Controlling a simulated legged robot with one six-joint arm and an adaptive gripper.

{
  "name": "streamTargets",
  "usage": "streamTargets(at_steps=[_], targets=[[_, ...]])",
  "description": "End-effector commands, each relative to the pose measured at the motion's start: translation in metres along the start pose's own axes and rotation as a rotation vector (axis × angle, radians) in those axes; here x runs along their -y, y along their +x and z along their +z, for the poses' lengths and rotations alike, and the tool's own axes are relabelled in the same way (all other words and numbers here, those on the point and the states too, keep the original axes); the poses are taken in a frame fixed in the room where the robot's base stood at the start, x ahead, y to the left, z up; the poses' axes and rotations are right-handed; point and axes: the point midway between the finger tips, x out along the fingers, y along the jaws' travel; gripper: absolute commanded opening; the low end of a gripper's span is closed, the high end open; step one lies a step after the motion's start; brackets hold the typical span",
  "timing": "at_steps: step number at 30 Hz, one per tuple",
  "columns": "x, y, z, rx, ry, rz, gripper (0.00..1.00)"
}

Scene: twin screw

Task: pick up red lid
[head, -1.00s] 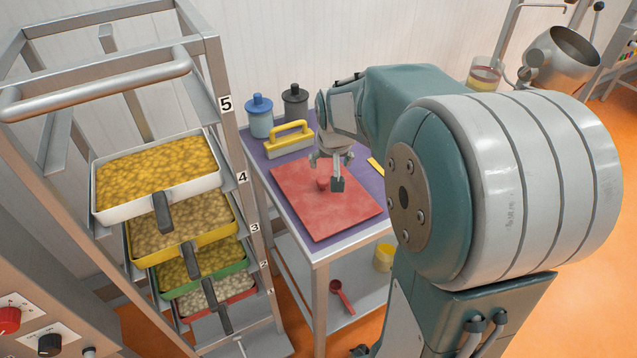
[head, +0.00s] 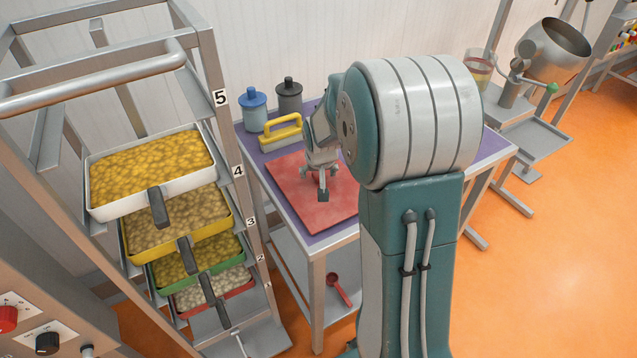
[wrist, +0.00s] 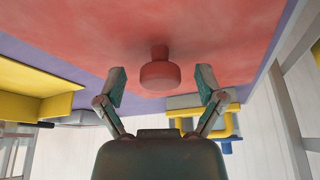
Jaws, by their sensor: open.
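The red lid (head: 342,205) is a flat red square slab on the purple-topped table. In the wrist view a red knob (wrist: 160,73) with a narrower neck stands up from the slab (wrist: 225,35). My gripper (head: 321,184) is over the slab in the head view and hides the knob there. In the wrist view my gripper (wrist: 160,85) is open, with one finger on each side of the knob. Gaps show between both fingers and the knob.
A yellow-handled tool (head: 281,131), a blue jar (head: 254,111) and a black jar (head: 289,97) stand behind the lid. A rack with trays of food (head: 152,170) is to the left. A red scoop (head: 339,289) lies on the lower shelf.

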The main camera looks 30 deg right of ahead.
Motion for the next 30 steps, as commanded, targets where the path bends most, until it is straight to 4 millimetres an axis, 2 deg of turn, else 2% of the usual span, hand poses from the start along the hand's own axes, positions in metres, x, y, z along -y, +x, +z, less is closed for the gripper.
streamTargets(at_steps=[3, 4, 5, 6, 8, 9, 10, 23, 26, 30], targets=[[0.0, 0.0, 0.0, 0.0, 0.0, 0.0, 0.87], [0.0, 0.0, 0.0, 0.0, 0.0, 0.0, 0.78], [0.0, 0.0, 0.0, 0.0, 0.0, 0.0, 0.65], [0.0, 0.0, 0.0, 0.0, 0.0, 0.0, 0.47], [0.0, 0.0, 0.0, 0.0, 0.0, 0.0, 0.2], [0.0, 0.0, 0.0, 0.0, 0.0, 0.0, 0.03], [-0.001, 0.0, 0.0, 0.001, 0.0, 0.0, 0.0], [-0.001, -0.003, -0.001, 0.003, 0.0, 0.001, 0.0], [-0.001, -0.012, -0.005, 0.0, 0.001, 0.0, 0.0], [-0.003, -0.034, -0.013, -0.004, 0.002, 0.001, 0.0]])
